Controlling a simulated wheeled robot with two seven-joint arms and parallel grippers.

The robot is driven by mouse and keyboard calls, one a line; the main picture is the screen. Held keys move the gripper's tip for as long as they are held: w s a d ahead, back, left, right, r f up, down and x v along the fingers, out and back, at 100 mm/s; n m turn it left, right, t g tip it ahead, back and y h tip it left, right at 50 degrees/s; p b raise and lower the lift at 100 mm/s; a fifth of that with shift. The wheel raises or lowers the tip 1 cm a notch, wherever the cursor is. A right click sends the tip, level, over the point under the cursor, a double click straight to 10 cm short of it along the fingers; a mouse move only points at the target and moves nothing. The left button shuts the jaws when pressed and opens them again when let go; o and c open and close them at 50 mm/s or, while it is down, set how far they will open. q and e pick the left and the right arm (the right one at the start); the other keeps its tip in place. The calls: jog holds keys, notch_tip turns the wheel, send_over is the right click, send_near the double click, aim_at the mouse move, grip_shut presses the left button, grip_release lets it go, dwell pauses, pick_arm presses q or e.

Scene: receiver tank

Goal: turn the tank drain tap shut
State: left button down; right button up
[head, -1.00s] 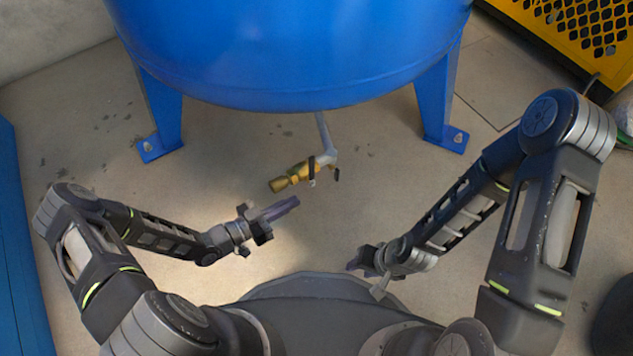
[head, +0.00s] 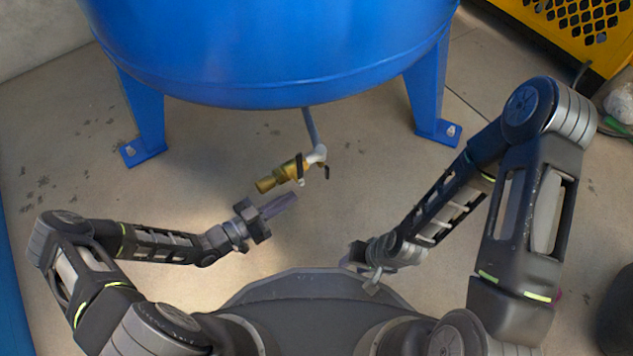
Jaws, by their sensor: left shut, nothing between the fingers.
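The brass drain tap (head: 279,177) hangs below the blue tank (head: 270,60) on a thin grey pipe (head: 311,128). Its dark lever (head: 299,166) sits across the brass body, and a small dark piece shows at the right of the pale elbow. My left gripper (head: 291,197) is just below and in front of the tap in the picture, shut and empty, with its fingers pointing right and slightly up. A gap shows between it and the tap. My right gripper (head: 352,258) is low, right of centre, away from the tap; its fingers are too hidden to tell their state.
The tank's blue legs (head: 144,118) and (head: 429,95) stand on the floor either side of the tap. A yellow perforated housing (head: 570,30) is at the upper right. A blue surface lies along the left edge. The concrete floor (head: 215,150) around the tap is clear.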

aim_at(326, 176)
pick_arm(q)
jog(key=b+x, duration=0.2)
jog(key=x, duration=0.7)
jog(key=shift+w+d, duration=0.2)
jog(key=shift+d, duration=0.1)
